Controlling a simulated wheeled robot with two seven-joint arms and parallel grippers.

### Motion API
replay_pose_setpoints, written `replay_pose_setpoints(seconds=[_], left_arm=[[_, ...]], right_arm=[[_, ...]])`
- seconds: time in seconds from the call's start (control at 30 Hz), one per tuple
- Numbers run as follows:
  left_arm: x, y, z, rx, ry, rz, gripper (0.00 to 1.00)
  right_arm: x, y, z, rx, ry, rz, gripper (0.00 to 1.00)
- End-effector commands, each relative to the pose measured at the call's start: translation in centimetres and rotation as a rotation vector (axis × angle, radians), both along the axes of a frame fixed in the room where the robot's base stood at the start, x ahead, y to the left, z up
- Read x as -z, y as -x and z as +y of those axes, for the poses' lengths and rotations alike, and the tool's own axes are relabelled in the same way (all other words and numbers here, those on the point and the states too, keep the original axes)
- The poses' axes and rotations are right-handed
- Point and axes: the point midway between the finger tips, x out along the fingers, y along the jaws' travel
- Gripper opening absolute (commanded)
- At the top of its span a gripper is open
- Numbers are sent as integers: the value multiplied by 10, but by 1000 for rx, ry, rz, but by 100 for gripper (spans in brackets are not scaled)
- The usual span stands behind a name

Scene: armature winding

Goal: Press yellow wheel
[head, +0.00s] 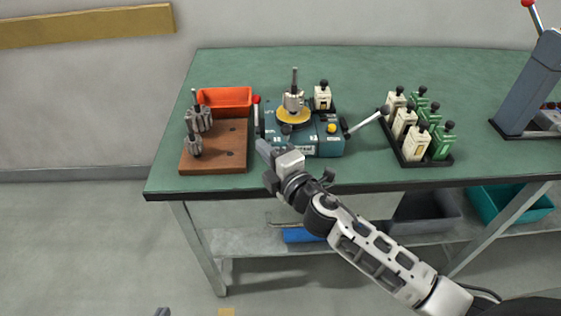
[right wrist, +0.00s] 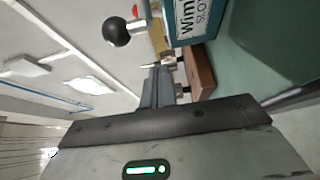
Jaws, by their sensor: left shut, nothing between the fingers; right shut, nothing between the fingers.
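The yellow wheel (head: 293,116) is a flat disc on top of the teal winding machine (head: 325,146), with a grey armature (head: 293,100) standing upright at its middle. A small round yellow knob (head: 331,128) sits on the machine's right part. My right gripper (head: 262,147) is shut and empty at the machine's front left corner, apart from the wheel. Its narrow fingers show in the right wrist view (right wrist: 156,88), near the lettered machine side (right wrist: 192,20). Only a small grey tip of my left gripper (head: 162,311) shows at the bottom edge, shut and away from the table.
A red-tipped lever (head: 256,115) stands left of the machine; a black-knobbed lever (head: 365,122) points right. A brown wooden block (head: 226,153) with armatures and an orange bin (head: 224,97) lie left. A black rack (head: 436,158) holds cream and green pieces. The back of the table is clear.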

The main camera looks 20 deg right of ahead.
Motion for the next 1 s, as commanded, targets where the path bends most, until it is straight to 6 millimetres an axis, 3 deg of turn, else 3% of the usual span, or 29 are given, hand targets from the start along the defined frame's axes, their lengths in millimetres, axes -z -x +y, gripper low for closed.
replay_pose_setpoints(seconds=[0.2,0.33,1.0], left_arm=[[-1,-1,1,3,-6,-1,0],[0,0,1,3,-7,0,0],[-1,0,0,4,-6,0,0]], right_arm=[[0,0,-29,2,2,0,0],[0,1,-37,-1,0,1,0],[0,-1,-32,-19,-1,0,0]])
